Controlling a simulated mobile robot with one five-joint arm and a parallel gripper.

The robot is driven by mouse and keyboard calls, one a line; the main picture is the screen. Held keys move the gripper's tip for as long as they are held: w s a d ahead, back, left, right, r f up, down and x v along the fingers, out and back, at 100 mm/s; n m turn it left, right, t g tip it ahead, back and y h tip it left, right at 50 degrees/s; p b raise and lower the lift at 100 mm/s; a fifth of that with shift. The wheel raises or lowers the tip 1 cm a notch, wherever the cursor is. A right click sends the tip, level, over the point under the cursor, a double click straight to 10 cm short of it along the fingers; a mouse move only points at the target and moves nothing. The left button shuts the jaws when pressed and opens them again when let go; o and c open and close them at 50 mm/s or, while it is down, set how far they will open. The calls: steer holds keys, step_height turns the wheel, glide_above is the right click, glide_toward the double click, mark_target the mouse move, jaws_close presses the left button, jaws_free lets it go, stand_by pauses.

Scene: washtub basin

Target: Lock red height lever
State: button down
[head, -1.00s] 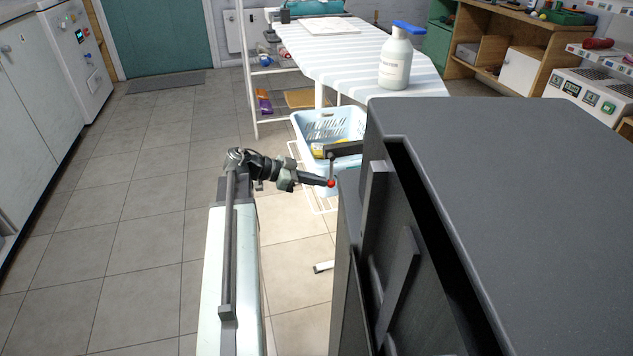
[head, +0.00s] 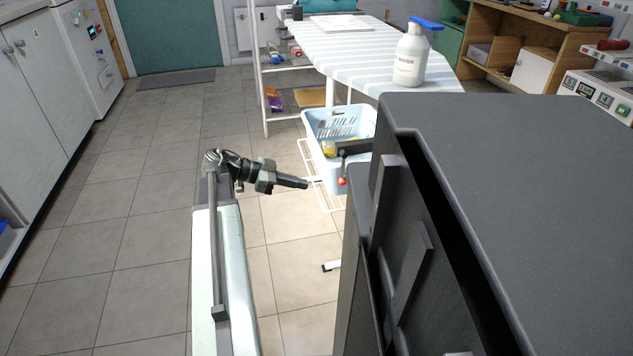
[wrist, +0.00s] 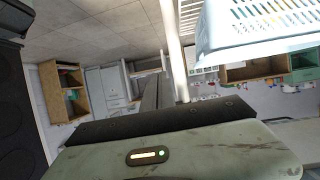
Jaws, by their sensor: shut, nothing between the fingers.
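The height lever is a thin stem with a red ball knob (head: 342,182). It hangs straight down from a dark bracket (head: 352,147) at the left side of the large dark grey unit. My gripper (head: 305,184) is to the left of the red knob in the head view, at about its height. It is shut and empty, with a clear gap between its tip and the knob. The lever cannot be made out in the wrist view.
The large dark grey unit (head: 510,190) fills the right side. A light blue basket (head: 360,178) stands behind the lever, below a striped ironing board (head: 350,50) with a white bottle (head: 408,62). The tiled floor to the left is clear.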

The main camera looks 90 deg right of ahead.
steer(key=w, duration=0.3)
steer(key=w+f, duration=0.1)
steer(key=shift+w+a+b, duration=0.3)
steer(key=shift+w+a, duration=0.05)
steer(key=shift+w, duration=0.05)
